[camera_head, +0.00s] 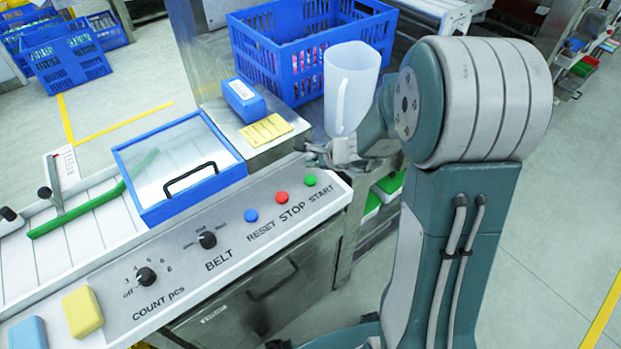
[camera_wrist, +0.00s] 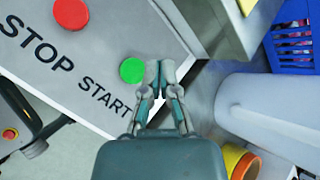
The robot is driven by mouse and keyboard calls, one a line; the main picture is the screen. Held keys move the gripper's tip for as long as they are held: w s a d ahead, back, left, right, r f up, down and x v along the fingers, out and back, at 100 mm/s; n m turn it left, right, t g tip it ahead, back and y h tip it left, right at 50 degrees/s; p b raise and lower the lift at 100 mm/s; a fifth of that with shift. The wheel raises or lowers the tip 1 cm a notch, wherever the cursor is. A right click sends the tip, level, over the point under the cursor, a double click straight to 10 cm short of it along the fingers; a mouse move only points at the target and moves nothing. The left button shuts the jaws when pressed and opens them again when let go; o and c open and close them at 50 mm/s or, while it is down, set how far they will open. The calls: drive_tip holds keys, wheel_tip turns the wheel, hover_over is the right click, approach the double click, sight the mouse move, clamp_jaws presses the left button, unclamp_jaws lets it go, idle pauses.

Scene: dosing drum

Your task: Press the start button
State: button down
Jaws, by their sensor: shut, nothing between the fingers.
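The green start button (camera_head: 310,180) is at the right end of the grey control panel (camera_head: 225,255), above the word START. In the wrist view the green button (camera_wrist: 132,70) lies just left of my fingertips. My gripper (camera_head: 318,153) is shut and empty, close to the button near the panel's back right edge. In the wrist view my gripper (camera_wrist: 160,70) has its fingertips together beside the button. I cannot tell whether they touch it. The red stop button (camera_head: 282,197) and the blue reset button (camera_head: 251,215) are to the left of the start button.
A white jug (camera_head: 350,85) stands right behind my gripper. A blue crate (camera_head: 310,45), a blue box (camera_head: 243,100) and a yellow pad (camera_head: 265,130) are on the steel table behind. A blue-framed lid (camera_head: 180,165) and black knobs (camera_head: 207,239) are left of the buttons.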

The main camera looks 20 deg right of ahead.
sight(312, 179)
wheel_tip(312, 179, down, 2)
drive_tip(key=shift+a+f, duration=0.15)
drive_tip(key=shift+f, duration=0.65)
idle(0.9)
drive_tip(key=shift+f, duration=0.3)
